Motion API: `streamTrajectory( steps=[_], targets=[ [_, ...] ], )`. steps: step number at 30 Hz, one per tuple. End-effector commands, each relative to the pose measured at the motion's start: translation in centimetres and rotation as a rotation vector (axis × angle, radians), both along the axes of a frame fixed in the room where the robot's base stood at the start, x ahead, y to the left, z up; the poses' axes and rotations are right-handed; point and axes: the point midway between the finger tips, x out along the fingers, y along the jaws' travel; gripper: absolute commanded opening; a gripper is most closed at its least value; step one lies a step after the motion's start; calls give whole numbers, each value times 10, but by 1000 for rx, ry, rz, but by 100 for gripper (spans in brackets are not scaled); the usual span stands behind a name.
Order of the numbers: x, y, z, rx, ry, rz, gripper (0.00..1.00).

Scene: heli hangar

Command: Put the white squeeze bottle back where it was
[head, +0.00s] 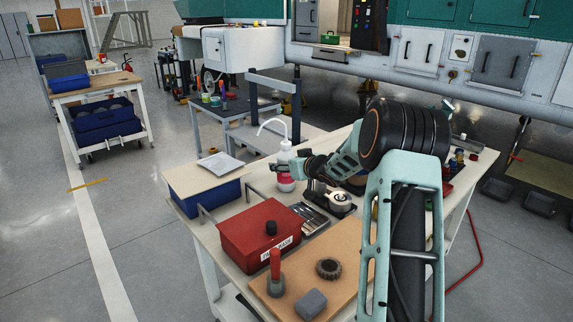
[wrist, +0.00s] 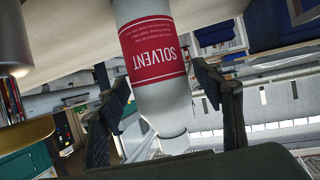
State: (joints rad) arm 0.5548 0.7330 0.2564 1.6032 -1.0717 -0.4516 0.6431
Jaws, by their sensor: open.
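The white squeeze bottle (head: 286,155) with a bent spout stands at the far left part of the workbench in the head view. Its red label reading SOLVENT (wrist: 153,52) shows in the wrist view, where the bottle appears upside down. My gripper (head: 281,168) is at the bottle's side, around label height. In the wrist view my gripper (wrist: 168,100) is open, with one finger on either side of the bottle and visible gaps. The bottle looks upright. The spout tip is hidden in the wrist view.
The workbench (head: 235,210) holds a red box (head: 262,228), a tray of tools (head: 312,217), a tape roll (head: 340,200), a gear (head: 329,268) and a grey block (head: 311,303). A metal cylinder (wrist: 14,40) is close by in the wrist view.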

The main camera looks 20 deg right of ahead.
Motion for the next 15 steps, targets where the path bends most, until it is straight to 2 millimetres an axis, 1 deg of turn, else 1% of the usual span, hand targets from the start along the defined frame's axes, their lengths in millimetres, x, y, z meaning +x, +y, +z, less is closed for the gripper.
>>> streamTrajectory(
  steps=[3,6,8,11,15],
  targets=[
    [0,0,1,0,0,0,60],
    [0,0,6,0,-1,-1,60],
    [-6,-2,7,-1,1,-1,60],
    [-19,-4,13,0,1,-2,60],
    [-44,-8,26,-1,0,-3,60]
  ],
)
